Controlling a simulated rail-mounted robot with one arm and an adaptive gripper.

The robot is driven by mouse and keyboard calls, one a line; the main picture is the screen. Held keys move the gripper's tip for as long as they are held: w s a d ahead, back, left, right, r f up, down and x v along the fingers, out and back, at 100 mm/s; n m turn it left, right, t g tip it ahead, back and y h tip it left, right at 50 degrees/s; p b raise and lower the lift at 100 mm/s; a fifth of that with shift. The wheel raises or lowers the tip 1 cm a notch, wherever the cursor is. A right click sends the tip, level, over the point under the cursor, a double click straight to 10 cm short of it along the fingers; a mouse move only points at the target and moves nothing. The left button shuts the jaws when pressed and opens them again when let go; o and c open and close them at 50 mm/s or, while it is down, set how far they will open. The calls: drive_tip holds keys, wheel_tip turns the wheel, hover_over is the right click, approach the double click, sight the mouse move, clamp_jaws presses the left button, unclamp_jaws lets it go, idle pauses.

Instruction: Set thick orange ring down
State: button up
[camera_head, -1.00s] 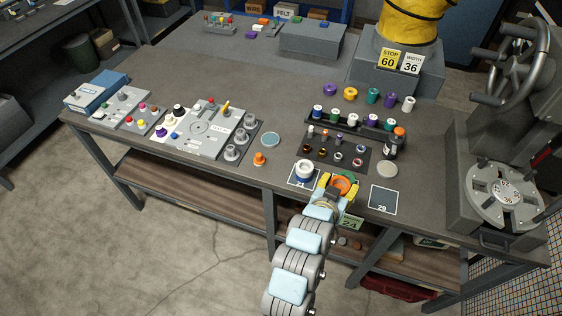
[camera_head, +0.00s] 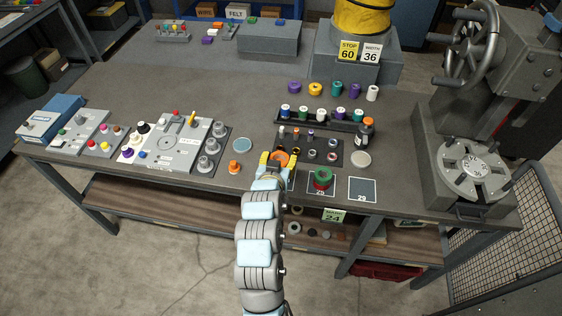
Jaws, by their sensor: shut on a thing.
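The thick orange ring (camera_head: 280,160) is held between the yellow fingers of my gripper (camera_head: 279,163), near the table's front edge. My gripper is shut on it. I cannot tell how high the ring is above the table. It covers most of the left-hand place where a white and blue piece stood in the earlier view. A green ring (camera_head: 322,174) sits to the right on the dark square marked 25 (camera_head: 321,190). An empty dark square marked 29 (camera_head: 362,189) lies farther right.
A dark tray with small parts (camera_head: 318,150) and a rack of coloured spools (camera_head: 322,116) lie behind. A dark bottle (camera_head: 364,132) and a pale disc (camera_head: 361,159) are at right. A small orange piece (camera_head: 234,168) stands left of my gripper.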

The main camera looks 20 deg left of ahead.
sight(281, 157)
drive_tip(key=shift+w+a+f, duration=0.3)
drive_tip(key=shift+w+f, duration=0.65)
drive_tip(key=shift+f, duration=0.1)
drive_tip(key=shift+w+a+f, duration=0.25)
drive_tip(key=shift+w+f, duration=0.75)
drive_tip(key=shift+w+a+f, duration=0.3)
drive_tip(key=shift+w+f, duration=0.65)
drive_tip(key=shift+f, duration=0.1)
drive_tip(key=shift+w+f+p, duration=0.15)
drive_tip(key=shift+f+p, duration=0.2)
drive_tip(key=shift+f, duration=1.25)
drive_tip(key=shift+f, duration=0.2)
drive_tip(key=o, duration=1.2)
drive_tip(key=shift+o, duration=0.2)
drive_tip(key=shift+r, duration=0.2)
drive_tip(key=v, duration=1.2)
drive_tip(key=shift+b, duration=0.3)
